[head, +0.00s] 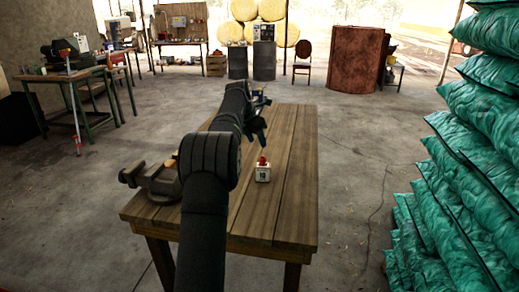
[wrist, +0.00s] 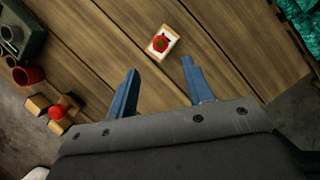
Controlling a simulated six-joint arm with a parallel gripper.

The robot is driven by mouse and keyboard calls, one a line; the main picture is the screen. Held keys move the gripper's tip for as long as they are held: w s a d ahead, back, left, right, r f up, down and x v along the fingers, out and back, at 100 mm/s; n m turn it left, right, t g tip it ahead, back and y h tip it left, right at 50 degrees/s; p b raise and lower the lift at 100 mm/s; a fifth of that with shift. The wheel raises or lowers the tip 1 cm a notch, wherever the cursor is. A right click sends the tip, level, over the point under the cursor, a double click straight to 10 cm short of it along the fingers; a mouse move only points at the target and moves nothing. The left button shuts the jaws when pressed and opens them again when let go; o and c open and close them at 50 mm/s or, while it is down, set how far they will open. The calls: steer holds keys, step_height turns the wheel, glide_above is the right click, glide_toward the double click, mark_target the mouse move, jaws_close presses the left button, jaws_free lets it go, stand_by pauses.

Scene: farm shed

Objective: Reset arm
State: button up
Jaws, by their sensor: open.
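My gripper (head: 258,125) hangs over the wooden table at the end of my dark arm in the head view. In the wrist view its two blue fingers (wrist: 158,80) stand wide apart with nothing between them.
The wooden table (head: 285,205) has bare planks around the box. A vise (head: 152,181) sits on its left edge. Green sacks (head: 450,190) are stacked at the right. A workbench (head: 68,80) stands at the left, and a chair (head: 303,60) at the back.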

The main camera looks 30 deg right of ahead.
mark_target(263, 156)
steer(key=shift+v, duration=0.95)
steer(key=shift+f, duration=0.1)
steer(key=x, duration=1.2)
steer(key=shift+d+f, duration=0.1)
steer(key=shift+d, duration=0.05)
step_height(263, 156, up, 3)
steer(key=shift+r, duration=0.65)
